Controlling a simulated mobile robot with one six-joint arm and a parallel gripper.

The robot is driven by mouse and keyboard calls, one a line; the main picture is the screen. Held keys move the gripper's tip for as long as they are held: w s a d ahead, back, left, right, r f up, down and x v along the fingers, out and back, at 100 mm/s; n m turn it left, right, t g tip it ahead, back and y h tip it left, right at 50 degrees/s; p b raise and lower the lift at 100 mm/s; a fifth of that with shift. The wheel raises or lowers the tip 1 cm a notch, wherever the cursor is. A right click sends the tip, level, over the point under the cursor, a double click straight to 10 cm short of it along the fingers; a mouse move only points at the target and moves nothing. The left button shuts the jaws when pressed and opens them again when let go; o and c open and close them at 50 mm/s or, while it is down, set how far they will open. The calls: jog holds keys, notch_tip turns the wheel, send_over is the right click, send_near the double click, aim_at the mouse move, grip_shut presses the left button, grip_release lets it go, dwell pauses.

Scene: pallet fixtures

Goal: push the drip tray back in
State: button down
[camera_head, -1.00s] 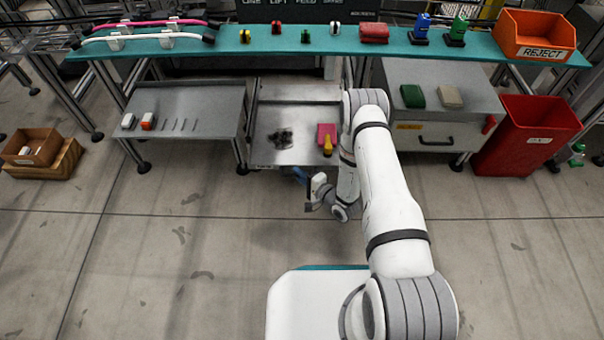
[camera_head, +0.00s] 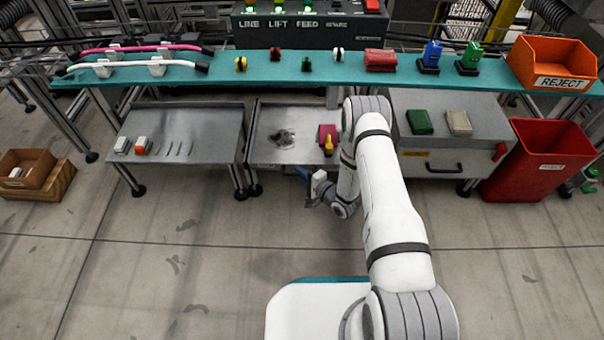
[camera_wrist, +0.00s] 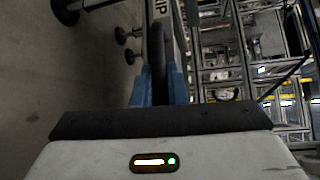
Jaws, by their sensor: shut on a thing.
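The drip tray (camera_head: 262,152) is a flat grey metal tray at mid-height, below the teal shelf. A dark stain, a magenta block and a yellow piece are on it. Its front edge is about level with the front of the grey table to its left. My gripper (camera_head: 304,173) is low at the tray's front, partly hidden behind my arm. In the wrist view, the blue fingers of my gripper (camera_wrist: 158,88) are shut on a dark bar-like handle (camera_wrist: 157,50) beside a metal face with partly visible lettering. The tray's right front is hidden by my arm.
A grey table (camera_head: 185,130) stands left of the tray. A grey drawer cabinet (camera_head: 450,145) and a red bin (camera_head: 540,155) stand to the right. The teal shelf (camera_head: 300,70) with several small items and an orange reject bin (camera_head: 552,65) runs above. The floor in front is clear.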

jog(key=c, duration=1.5)
grip_release()
jog(key=shift+w+r, duration=0.1)
jog(key=shift+w, duration=0.05)
jog(key=shift+o, duration=0.2)
jog(key=shift+r, duration=0.1)
jog(key=shift+w+d, duration=0.1)
jog(key=f+p+v, duration=0.1)
jog(key=p+v, duration=0.2)
jog(key=v, duration=0.4)
jog(key=shift+s+d+r, duration=0.15)
jog(key=shift+s+r, duration=0.15)
jog(key=shift+s, duration=0.25)
